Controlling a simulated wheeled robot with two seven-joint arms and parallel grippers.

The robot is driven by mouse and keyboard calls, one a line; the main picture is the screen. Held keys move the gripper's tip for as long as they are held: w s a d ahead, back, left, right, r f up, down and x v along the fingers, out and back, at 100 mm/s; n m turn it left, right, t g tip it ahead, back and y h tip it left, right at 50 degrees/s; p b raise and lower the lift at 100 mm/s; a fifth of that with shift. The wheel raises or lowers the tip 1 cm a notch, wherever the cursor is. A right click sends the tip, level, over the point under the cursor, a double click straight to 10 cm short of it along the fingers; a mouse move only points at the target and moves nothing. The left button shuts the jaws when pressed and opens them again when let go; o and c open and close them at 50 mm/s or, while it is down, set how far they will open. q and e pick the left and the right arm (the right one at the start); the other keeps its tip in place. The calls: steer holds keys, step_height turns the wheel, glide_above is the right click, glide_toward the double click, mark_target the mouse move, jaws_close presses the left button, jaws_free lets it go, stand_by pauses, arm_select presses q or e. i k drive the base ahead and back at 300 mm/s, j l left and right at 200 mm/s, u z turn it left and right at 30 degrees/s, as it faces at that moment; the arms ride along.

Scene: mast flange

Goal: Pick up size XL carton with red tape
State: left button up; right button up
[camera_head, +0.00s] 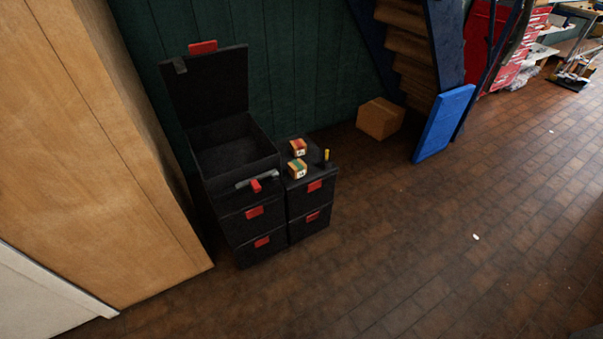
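Two small cartons sit on top of the lower black box stack at the middle of the head view. The rear carton (298,147) has red tape over its top and a white label on its front. The front carton (297,169) has green tape and a white label. The label print is too small to read for size. The two cartons stand close together. Neither of my grippers shows in this view.
The lower stack of black boxes (311,207) has red latches and a small yellow item (326,155). The taller stack beside it has an open black box (231,148). A wooden cabinet (110,140) stands left. A cardboard box (380,118) and blue panel (443,124) stand behind.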

mark_target(298, 148)
steer(key=i+l, duration=0.25)
steer(key=i, duration=0.2)
steer(key=i+l+z, duration=0.15)
steer(key=i+l, duration=0.15)
steer(key=i, duration=0.2)
